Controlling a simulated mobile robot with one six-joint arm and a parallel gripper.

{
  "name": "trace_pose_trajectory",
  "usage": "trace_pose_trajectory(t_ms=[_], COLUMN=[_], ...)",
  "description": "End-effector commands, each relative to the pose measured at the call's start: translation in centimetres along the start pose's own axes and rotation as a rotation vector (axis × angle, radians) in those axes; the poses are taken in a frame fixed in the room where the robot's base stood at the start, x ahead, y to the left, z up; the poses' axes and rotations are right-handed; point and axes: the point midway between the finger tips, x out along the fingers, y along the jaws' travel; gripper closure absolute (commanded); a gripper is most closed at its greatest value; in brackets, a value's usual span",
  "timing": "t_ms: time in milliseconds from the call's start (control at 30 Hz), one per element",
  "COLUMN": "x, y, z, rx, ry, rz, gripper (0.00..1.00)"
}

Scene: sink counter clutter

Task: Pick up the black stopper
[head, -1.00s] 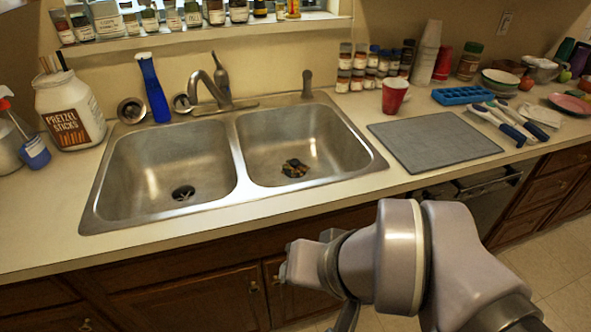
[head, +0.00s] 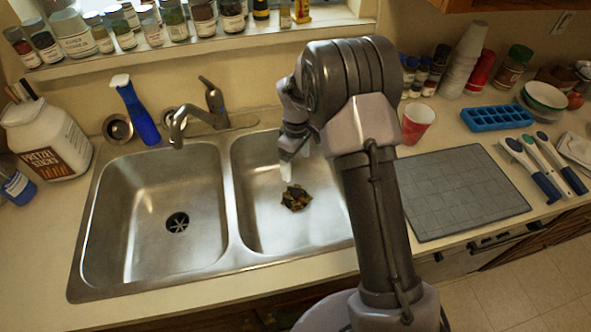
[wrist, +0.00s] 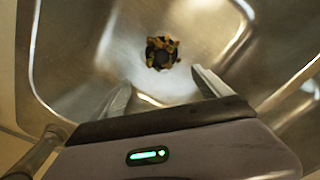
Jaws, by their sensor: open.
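A dark round piece, which looks like the black stopper (head: 295,196), sits at the drain on the floor of the right sink basin (head: 262,232). Brown and yellowish scraps surround and partly cover it, so its outline is unclear. In the wrist view the dark piece (wrist: 156,58) is near the top middle, beyond the fingertips. My gripper (head: 288,168) is over the right basin, pointing down, above and slightly behind the stopper in the head view. In the wrist view my gripper (wrist: 162,86) has its two fingers apart with nothing between them.
The basin walls and divider (head: 232,205) surround the gripper's space. The faucet (head: 190,120) stands behind, to the left. A red cup (head: 417,122) and a grey mat (head: 455,190) are right of the sink. The left basin (head: 140,205) is empty.

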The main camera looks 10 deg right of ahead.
Motion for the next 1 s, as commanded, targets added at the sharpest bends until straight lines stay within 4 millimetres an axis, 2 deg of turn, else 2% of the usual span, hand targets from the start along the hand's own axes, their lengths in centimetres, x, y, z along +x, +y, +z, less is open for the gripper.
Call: trace_pose_trajectory(t_ms=[33, 100, 300, 567, 767, 967, 1000], x=[1.9, 4.2, 9.7, 12.4, 16.3, 16.4, 16.4], y=[-0.1, -0.1, -0.1, 0.0, 0.1, 0.1, 0.1], z=[0.1, 0.1, 0.1, 0.0, 0.0, -0.1, -0.1], rx=[0.000, 0.001, 0.004, 0.004, 0.004, 0.004, 0.005], ry=[-0.002, -0.002, -0.001, 0.000, -0.001, 0.001, 0.001], rz=[-0.003, -0.004, -0.003, -0.002, -0.002, -0.001, -0.001], gripper=[0.13, 0.13, 0.13, 0.13, 0.13, 0.13, 0.17])
